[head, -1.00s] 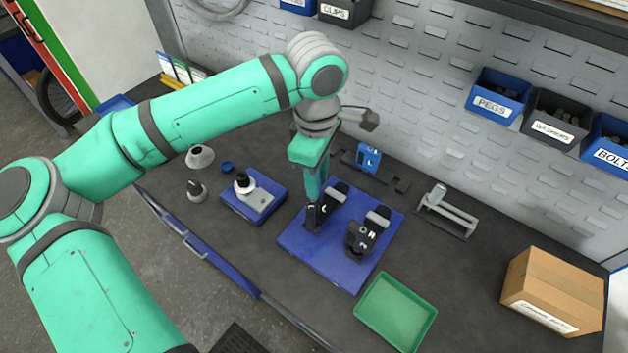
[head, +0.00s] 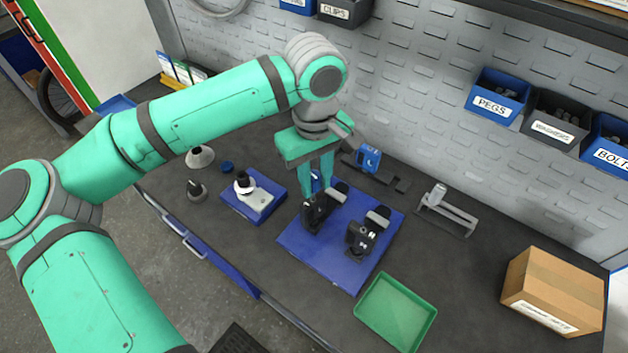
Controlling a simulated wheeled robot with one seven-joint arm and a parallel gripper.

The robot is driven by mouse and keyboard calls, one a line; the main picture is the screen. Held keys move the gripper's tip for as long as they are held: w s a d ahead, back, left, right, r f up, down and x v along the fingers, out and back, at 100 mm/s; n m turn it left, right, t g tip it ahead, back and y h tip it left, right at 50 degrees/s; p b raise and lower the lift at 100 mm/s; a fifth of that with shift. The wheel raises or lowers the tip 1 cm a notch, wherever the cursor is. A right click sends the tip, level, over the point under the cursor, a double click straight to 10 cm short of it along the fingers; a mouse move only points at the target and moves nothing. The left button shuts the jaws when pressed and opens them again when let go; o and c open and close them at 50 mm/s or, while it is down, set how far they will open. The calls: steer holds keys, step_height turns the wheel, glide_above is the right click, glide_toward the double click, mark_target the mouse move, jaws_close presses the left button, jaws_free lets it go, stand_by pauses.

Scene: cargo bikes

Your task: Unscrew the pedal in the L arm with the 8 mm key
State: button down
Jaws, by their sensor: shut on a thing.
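My gripper (head: 316,180) points down over the far left part of a blue board (head: 325,262). It is shut on a small blue thing, perhaps a key's handle (head: 316,184), mostly hidden between the fingers. Just below stands the left dark crank arm (head: 315,212), with a grey-and-black pedal (head: 338,192) behind it. A second dark crank arm (head: 359,240) with a similar pedal (head: 378,217) stands to the right. Their letters are too small to read surely. Whether the key's tip sits in the left arm's pedal is hidden.
A blue block (head: 368,157) stands on a dark rack (head: 398,186) behind. A grey metal stand (head: 445,212) is to the right, a green tray (head: 396,311) in front. A blue base with a black knob (head: 256,200) is left. A cardboard box (head: 553,290) is far right.

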steer(key=m, duration=0.5)
steer(key=shift+s+a+f, duration=0.15)
steer(key=shift+a, duration=0.05)
stand_by(0.7)
steer(key=shift+r, duration=0.55)
